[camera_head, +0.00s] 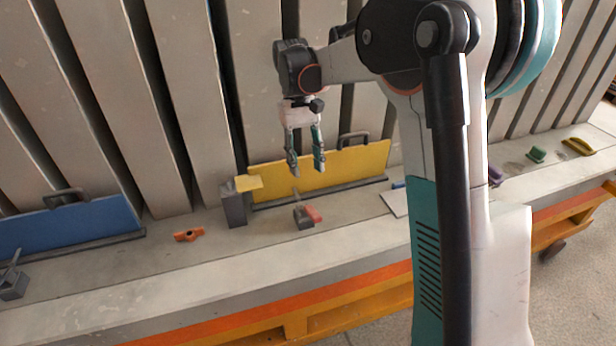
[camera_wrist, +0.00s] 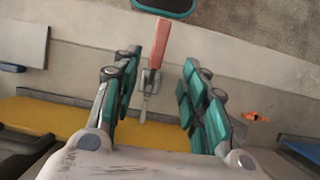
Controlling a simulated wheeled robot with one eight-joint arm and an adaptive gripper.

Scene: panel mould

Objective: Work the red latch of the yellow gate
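The yellow gate (camera_head: 340,168) stands upright on the bench ledge against the grey slats, with a dark handle on its top edge. The red latch (camera_head: 313,213) sits on a dark block just in front of the gate. In the wrist view the red latch (camera_wrist: 154,45) lies beyond and between my fingers, with a grey metal part at its near end, and the yellow gate (camera_wrist: 60,117) runs below it. My gripper (camera_head: 306,170) points down with its fingers apart and empty, above the latch and apart from it. It also shows open in the wrist view (camera_wrist: 158,85).
A grey post (camera_head: 234,205) with a yellow flap stands at the gate's left end. An orange piece (camera_head: 188,235) lies on the ledge further left. A blue gate (camera_head: 75,226) stands at far left. A pale plate (camera_head: 397,202) lies right of the latch.

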